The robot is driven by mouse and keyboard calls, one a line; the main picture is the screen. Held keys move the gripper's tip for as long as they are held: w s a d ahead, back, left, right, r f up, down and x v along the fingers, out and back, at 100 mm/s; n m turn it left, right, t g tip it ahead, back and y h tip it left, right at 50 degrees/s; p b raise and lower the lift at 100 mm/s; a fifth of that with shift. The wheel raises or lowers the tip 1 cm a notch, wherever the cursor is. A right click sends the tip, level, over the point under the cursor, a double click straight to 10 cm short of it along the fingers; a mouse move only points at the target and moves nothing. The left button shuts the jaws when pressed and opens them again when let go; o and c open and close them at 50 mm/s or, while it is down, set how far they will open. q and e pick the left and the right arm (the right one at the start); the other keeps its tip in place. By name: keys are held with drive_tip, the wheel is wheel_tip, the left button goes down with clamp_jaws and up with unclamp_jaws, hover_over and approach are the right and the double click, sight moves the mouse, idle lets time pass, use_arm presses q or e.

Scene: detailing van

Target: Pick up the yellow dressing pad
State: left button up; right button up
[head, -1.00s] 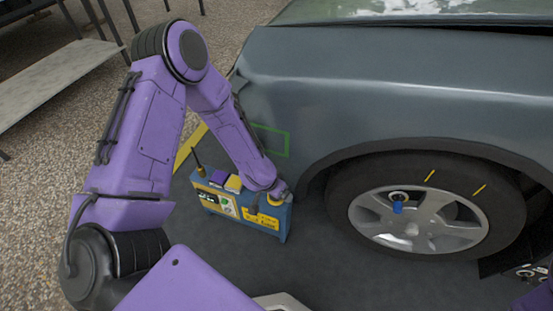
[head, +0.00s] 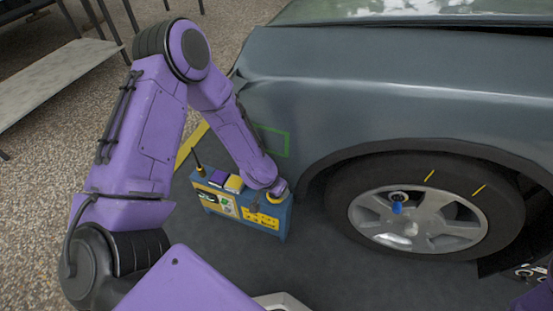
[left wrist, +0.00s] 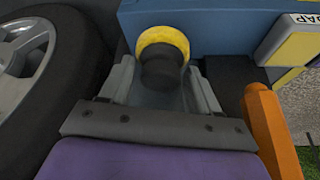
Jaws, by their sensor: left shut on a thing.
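The yellow dressing pad (left wrist: 163,42) is a round yellow disc with a dark knob-like grip, in the left wrist view. It is at the right end of a blue stand (head: 284,222), which also shows in the left wrist view (left wrist: 215,32). My left gripper (left wrist: 160,88) is shut on the dark grip, its fingers on either side. In the head view my left gripper (head: 273,197) is at the stand's right end and mostly hides the pad. Whether the pad touches the stand is unclear. My right gripper is not in view.
A purple block (head: 218,177) and a yellow block (head: 234,184) sit on the stand's top, left of my gripper. The grey car (head: 370,95) and its wheel (head: 420,218) are close on the right. Dark floor (head: 330,275) in front is clear.

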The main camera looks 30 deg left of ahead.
use_arm(q)
wheel_tip(320, 180, up, 2)
drive_tip(key=shift+r+p, duration=0.15)
drive_tip(key=shift+p, duration=0.2)
drive_tip(key=s+d+p, duration=0.2)
drive_tip(key=s+d, duration=0.2)
drive_tip(key=s, duration=1.3)
drive_tip(key=shift+s, duration=0.25)
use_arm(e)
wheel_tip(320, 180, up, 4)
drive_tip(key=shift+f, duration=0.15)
use_arm(q)
drive_tip(key=shift+d, duration=0.1)
